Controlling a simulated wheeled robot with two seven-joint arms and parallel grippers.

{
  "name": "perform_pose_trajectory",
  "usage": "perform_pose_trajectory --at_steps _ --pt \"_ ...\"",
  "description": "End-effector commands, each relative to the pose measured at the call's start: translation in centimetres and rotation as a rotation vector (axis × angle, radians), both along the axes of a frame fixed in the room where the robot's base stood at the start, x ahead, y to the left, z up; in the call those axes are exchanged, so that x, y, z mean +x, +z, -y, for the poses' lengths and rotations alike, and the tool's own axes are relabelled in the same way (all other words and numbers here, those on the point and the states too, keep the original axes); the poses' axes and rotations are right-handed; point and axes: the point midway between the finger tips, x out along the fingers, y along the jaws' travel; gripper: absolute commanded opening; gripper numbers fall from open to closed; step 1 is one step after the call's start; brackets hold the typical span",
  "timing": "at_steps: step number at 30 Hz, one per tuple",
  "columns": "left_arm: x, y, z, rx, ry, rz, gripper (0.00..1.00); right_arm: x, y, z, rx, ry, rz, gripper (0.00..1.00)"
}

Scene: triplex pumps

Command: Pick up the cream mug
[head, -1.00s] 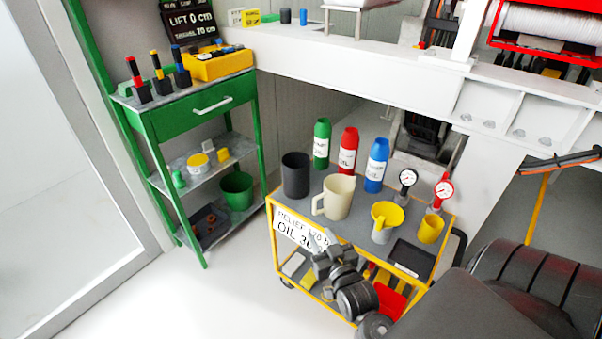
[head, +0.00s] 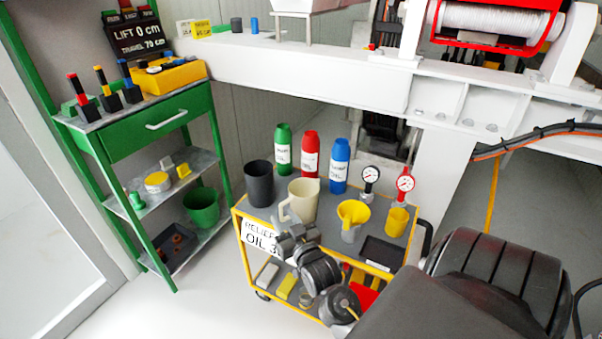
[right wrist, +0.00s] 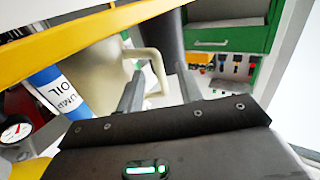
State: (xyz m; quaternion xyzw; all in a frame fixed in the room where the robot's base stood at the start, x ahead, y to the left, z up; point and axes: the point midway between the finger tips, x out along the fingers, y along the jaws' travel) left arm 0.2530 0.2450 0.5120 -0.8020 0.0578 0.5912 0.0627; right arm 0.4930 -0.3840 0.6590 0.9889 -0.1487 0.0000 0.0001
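The cream mug (head: 304,197) stands upright on the top tray of the yellow cart (head: 364,262), its handle to the left. In the right wrist view the mug (right wrist: 96,82) is close ahead, its handle reaching right. My right gripper (head: 291,238) is just in front of the mug in the head view, its fingertips hard to make out. In the right wrist view my right gripper (right wrist: 158,76) is open, and the handle shows between its two fingers. I see no grip on the mug. My left gripper is not in view.
A dark grey cup (head: 259,184) stands close left of the mug. Green (head: 283,150), red (head: 310,156) and blue (head: 339,167) bottles stand behind. A yellow funnel (head: 353,217), a small yellow cup (head: 396,221) and gauges are to the right. A green shelf (head: 160,135) stands left.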

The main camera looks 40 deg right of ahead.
Motion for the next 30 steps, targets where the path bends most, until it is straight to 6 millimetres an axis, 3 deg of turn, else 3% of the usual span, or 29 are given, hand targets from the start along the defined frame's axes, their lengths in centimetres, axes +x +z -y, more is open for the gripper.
perform_pose_trajectory --at_steps 8,17,25,30 --pt "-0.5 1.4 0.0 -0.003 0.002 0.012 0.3 3.7 0.0 1.3 -0.001 0.001 0.002 0.36" --pt "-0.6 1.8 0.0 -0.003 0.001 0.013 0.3 4.1 0.0 1.4 0.0 0.001 0.0 0.36" --pt "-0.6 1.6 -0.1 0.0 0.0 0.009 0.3 4.1 0.0 1.4 0.0 0.001 0.001 0.01" --pt "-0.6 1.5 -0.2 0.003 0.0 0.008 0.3 4.1 0.0 1.4 0.0 0.001 0.001 0.0"
